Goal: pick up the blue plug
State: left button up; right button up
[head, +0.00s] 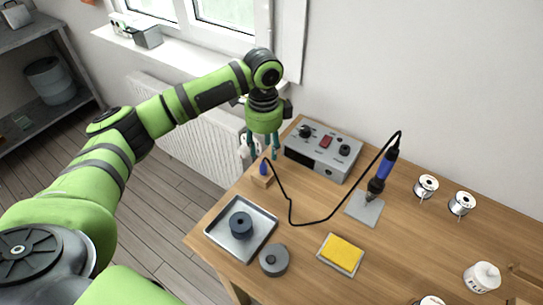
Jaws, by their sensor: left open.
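The blue plug (264,168) stands upright in a small wooden block (262,181) near the table's left edge. A black cord appears to run close by it. My left gripper (262,152) is open, fingers pointing down, just above the plug. I cannot tell from this view whether the fingers are around the plug or still above it. My right gripper is not in view.
A grey soldering station (322,153) stands behind on the table (305,215). A blue-handled iron (384,170) stands on its holder. A metal tray (241,245) with a dark round piece, a yellow sponge (343,252) and solder spools (426,184) lie around. A window wall is behind.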

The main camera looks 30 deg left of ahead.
aim_at(263, 165)
pick_arm(q)
jog(key=shift+s+f+p, duration=0.35)
jog(key=shift+s+f, duration=0.3)
jog(key=shift+s, duration=0.05)
jog(key=shift+s+d+f+p, duration=0.15)
jog(key=shift+f+p, duration=0.15)
jog(key=shift+f, duration=0.35)
jog(key=shift+s+a+f+p, duration=0.1)
jog(key=shift+f+p, duration=0.2)
jog(key=shift+f, duration=0.3)
jog(key=shift+w+f, duration=0.2)
jog(key=shift+f, duration=1.05)
grip_shut()
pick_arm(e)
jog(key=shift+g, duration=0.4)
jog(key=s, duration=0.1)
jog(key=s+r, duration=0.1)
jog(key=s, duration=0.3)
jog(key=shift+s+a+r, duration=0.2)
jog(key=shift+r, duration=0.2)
